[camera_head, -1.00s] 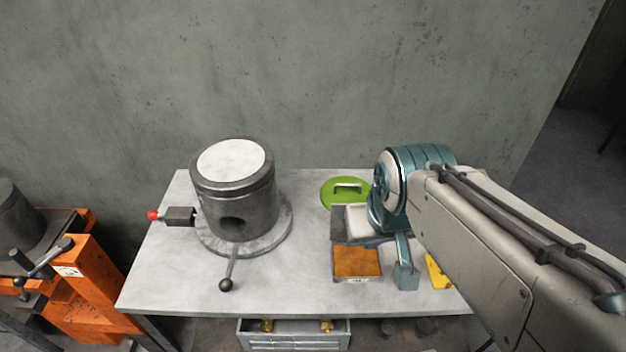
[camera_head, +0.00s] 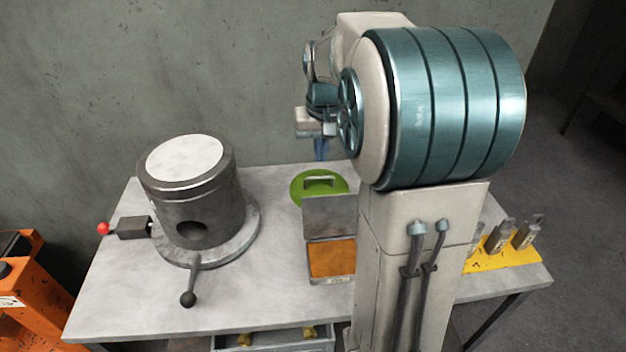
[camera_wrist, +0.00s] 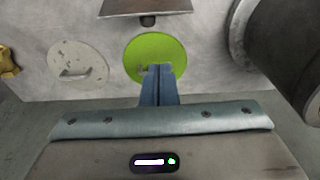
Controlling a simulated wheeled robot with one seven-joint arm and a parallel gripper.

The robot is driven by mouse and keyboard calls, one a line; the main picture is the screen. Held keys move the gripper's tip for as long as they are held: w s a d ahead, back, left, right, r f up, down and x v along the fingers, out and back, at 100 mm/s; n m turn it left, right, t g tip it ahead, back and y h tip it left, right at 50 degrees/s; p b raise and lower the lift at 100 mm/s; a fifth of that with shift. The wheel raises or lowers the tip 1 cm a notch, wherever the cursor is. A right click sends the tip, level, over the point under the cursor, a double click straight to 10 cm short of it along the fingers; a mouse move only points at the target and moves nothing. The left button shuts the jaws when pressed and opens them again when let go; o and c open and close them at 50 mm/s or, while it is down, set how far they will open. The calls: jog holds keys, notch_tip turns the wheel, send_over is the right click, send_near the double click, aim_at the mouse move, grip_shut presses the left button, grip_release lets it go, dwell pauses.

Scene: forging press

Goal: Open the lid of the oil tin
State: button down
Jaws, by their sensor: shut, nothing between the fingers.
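The oil tin (camera_head: 331,262) sits on the table with its orange-brown inside showing and a small label on its front. Its grey lid (camera_head: 328,217) stands up at the tin's back edge, so the tin is open. In the wrist view what looks like the lid (camera_wrist: 146,7) is at the top edge, with a small dark part below it. My gripper (camera_head: 320,150) is raised behind the tin, above the green disc. Its blue fingers (camera_wrist: 158,85) are shut together and empty, apart from the lid.
The green disc with a handle (camera_head: 306,189) lies behind the tin. A dark cylindrical furnace (camera_head: 190,205) with a lever stands left. A grey handled disc (camera_wrist: 78,67) shows in the wrist view. A yellow plate with metal blocks (camera_head: 503,258) is right. Bare table lies between furnace and tin.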

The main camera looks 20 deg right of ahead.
aim_at(329, 213)
notch_tip(329, 213, down, 11)
jog(key=d+p, duration=0.1)
jog(key=shift+s+d+f, duration=0.15)
jog(key=shift+s+d, duration=0.05)
jog(key=shift+d, duration=0.05)
dwell(0.5)
jog(key=shift+s+d, duration=0.1)
